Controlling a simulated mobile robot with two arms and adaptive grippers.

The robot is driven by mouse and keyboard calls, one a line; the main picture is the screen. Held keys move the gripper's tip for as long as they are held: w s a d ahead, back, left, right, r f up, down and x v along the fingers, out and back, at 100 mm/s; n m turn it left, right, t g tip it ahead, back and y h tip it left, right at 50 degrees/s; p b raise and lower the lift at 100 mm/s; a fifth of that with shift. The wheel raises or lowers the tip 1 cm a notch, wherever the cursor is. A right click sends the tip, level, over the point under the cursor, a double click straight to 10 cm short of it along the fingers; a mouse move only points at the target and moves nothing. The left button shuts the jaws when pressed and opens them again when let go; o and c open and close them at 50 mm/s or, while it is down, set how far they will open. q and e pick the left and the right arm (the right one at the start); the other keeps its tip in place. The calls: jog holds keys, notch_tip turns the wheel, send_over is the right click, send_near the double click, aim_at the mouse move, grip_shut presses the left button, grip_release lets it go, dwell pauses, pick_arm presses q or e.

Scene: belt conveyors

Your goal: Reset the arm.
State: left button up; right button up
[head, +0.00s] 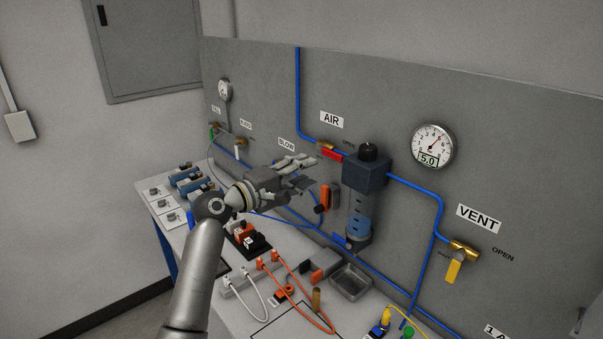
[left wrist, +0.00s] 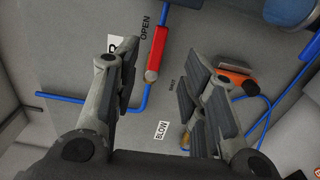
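My left gripper (head: 303,170) reaches in from the left in front of the grey panel, near the AIR label (head: 331,119). In the left wrist view its fingers (left wrist: 160,62) are spread apart with nothing held between them. The red valve handle (head: 330,153) sits on the blue air pipe just beyond and above the fingertips; it also shows between the fingers in the left wrist view (left wrist: 157,48), apart from them. My right gripper is in neither view.
An air filter unit (head: 366,170) and an orange-handled tool (head: 324,198) are close right of the gripper. A pressure gauge (head: 432,146) and a yellow VENT handle (head: 453,270) are farther right. Cables, a metal tray (head: 349,283) and blocks crowd the bench below.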

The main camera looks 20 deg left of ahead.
pick_arm(q)
jog(key=s+d+f+m+g+y, duration=0.1)
jog(key=s+f+m+g+y, duration=0.2)
jog(key=s+f, duration=0.75)
jog(key=s+d+f+m+g+y, duration=0.1)
jog(key=s+d+f+m+g, duration=0.2)
jog(key=s+f, duration=0.8)
jog(key=s+a+f+m+g+y, duration=0.2)
jog(key=s+f, duration=0.2)
jog(key=s, duration=0.4)
jog(key=s+a+f+m+g+y, duration=0.2)
jog(key=s+f+m, duration=0.1)
jog(key=s, duration=0.4)
jog(key=s+a+f+m+g+y, duration=0.2)
jog(key=s+f, duration=0.2)
jog(key=s, duration=0.4)
notch_tip(320, 180, down, 29)
jog(key=b, duration=0.3)
jog(key=s+a+f+g+b, duration=0.2)
jog(key=s+f+b, duration=0.1)
jog(key=s+f, duration=1.5)
jog(key=shift+a+f+m+b, duration=0.3)
jog(key=shift+a+f+m, duration=0.1)
jog(key=shift+f, duration=0.45)
